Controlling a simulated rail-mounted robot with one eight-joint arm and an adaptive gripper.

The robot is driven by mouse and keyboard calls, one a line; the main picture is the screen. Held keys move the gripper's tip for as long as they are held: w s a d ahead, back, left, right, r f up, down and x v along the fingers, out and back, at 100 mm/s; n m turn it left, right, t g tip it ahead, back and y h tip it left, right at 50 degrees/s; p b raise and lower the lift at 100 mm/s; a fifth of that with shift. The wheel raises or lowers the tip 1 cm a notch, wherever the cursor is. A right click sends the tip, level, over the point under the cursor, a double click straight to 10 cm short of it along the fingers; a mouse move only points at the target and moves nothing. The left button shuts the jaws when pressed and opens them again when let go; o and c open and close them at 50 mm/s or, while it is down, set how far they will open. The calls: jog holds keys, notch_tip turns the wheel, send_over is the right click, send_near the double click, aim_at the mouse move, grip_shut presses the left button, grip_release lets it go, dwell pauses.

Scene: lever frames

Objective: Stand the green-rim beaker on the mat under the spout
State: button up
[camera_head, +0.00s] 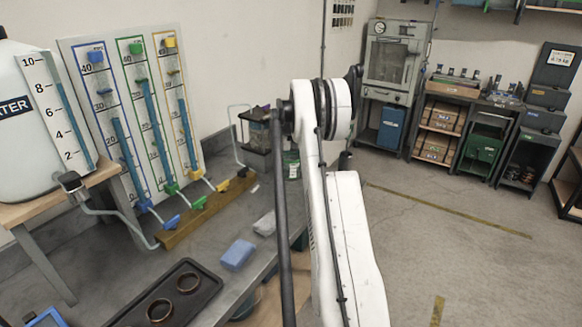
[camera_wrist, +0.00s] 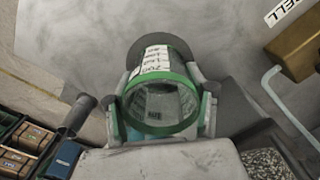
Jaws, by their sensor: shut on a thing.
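The green-rim beaker (camera_wrist: 160,68) is between the two fingers of my gripper (camera_wrist: 162,108) in the wrist view. The gripper is shut on it. The beaker's open mouth faces the wrist camera, and a white label with print shows on its wall. A dark round shape (camera_wrist: 183,47) shows behind the beaker; I cannot tell whether it is the mat. A pale bent tube (camera_wrist: 290,108), possibly the spout, is to the right, apart from the beaker. In the head view, a green labelled vessel (camera_head: 291,165), probably the beaker, is partly hidden by my arm.
An ochre block (camera_wrist: 297,45) and a box of dark grains (camera_wrist: 267,163) are at the right in the wrist view. The bench holds a blue sponge (camera_head: 238,254), a dark tray (camera_head: 205,312) with two rings, and a valve rail (camera_head: 207,212).

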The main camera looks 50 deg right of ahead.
jog(key=shift+f, duration=0.25)
jog(key=o, duration=1.2)
jog(key=shift+s+a+f, duration=0.1)
notch_tip(320, 180, up, 13)
jog(key=shift+f, duration=0.15)
